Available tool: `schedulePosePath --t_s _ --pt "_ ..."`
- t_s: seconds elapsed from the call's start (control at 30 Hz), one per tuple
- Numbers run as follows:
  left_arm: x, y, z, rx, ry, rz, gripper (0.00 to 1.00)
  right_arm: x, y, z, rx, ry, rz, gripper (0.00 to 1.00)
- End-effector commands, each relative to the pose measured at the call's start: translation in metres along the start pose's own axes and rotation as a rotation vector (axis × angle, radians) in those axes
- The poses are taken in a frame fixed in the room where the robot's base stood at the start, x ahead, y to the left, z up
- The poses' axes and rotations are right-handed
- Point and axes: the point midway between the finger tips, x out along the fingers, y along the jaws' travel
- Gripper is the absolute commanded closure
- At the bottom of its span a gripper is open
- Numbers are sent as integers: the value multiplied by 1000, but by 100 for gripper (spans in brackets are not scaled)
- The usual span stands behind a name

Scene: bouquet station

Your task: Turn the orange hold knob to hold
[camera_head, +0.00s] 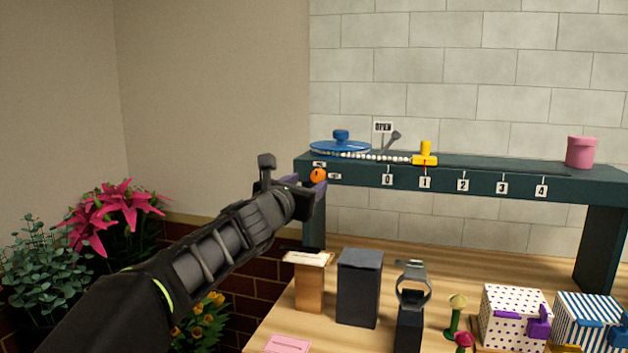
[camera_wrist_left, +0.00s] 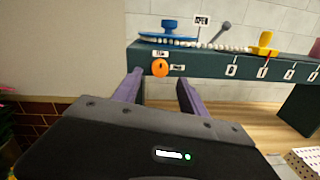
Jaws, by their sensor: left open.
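The orange hold knob (camera_head: 317,175) is on the front left end of the dark green raised shelf (camera_head: 460,180), with small white labels above it and to its right. In the left wrist view the knob (camera_wrist_left: 160,67) shows ahead, between the lines of my two purple fingers. My left gripper (camera_head: 306,184) is close to the knob, just in front of and below it in the head view. In the left wrist view its fingers (camera_wrist_left: 158,90) are spread apart with nothing between them. The labels are too small to read. My right gripper is not in view.
On the shelf are a blue disc (camera_head: 340,147), a grey lever by an OPEN sign (camera_head: 383,127), a yellow slider (camera_head: 425,155) and a pink pot (camera_head: 580,152). Boxes and a dark block (camera_head: 359,287) stand on the wooden table below. Flowers are at left.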

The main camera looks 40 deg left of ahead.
Motion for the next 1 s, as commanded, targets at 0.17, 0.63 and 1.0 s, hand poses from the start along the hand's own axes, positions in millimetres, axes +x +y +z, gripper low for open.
schedulePosePath --t_s 0.17,0.63,1.0 --pt "30 0 -1 -4 1 -1 50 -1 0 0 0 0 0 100" --pt "48 0 0 0 0 0 50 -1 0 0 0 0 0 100" --pt "48 0 0 0 0 0 78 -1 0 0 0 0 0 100"
